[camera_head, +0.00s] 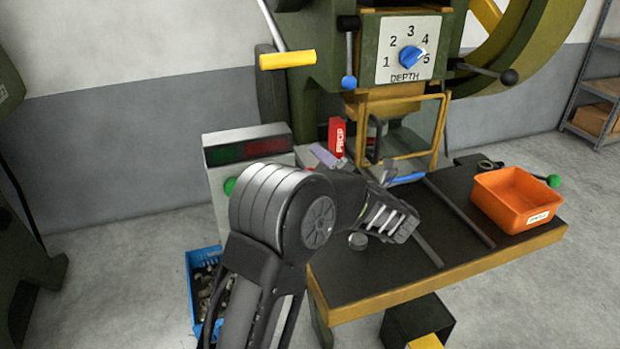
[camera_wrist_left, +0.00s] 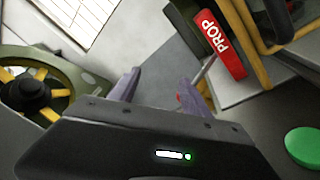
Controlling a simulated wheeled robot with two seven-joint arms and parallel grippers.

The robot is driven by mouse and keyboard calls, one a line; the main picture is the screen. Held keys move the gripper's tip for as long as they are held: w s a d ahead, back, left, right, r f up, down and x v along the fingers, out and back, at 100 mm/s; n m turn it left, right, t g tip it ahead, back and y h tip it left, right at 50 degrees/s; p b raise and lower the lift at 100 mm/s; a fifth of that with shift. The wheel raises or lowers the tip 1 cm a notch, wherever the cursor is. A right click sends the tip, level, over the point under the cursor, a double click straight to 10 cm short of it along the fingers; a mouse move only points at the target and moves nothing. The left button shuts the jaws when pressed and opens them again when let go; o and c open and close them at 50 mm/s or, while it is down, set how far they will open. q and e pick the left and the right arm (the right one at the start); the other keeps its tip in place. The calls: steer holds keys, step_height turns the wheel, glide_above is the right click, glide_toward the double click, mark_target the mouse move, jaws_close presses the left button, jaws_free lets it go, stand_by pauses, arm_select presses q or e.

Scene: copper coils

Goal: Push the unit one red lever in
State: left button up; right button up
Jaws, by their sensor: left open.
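A red block marked PROP (camera_head: 337,137) stands upright beside the press opening, left of the yellow-framed guard. In the left wrist view the red block (camera_wrist_left: 222,45) is at upper right, with a thin grey rod next to it. I cannot tell whether it is the unit one red lever; no unit label is readable. My left gripper (camera_wrist_left: 160,80) is open and empty, its two purple fingers apart. The block is beyond the right finger, apart from it. A small red spot shows beside that finger. In the head view my arm hides part of the control box. My right gripper is not in view.
The press has a DEPTH dial (camera_head: 408,50) and a yellow-handled lever (camera_head: 287,60). A yellow-framed guard (camera_head: 443,130) stands over the dark table (camera_head: 375,280). An orange bin (camera_head: 515,200) is at right. A green button (camera_wrist_left: 305,147) is near my gripper. A blue crate (camera_head: 203,262) is below.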

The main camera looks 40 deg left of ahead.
arm_select(q)
step_height(320, 180, down, 8)
steer(key=shift+f+b, duration=0.2)
steer(key=shift+b, duration=0.2)
steer(key=x, duration=0.7)
steer(key=shift+a+r, duration=0.2)
steer(key=shift+a, duration=0.05)
steer(key=shift+c, duration=0.3)
jaws_close()
stand_by(0.7)
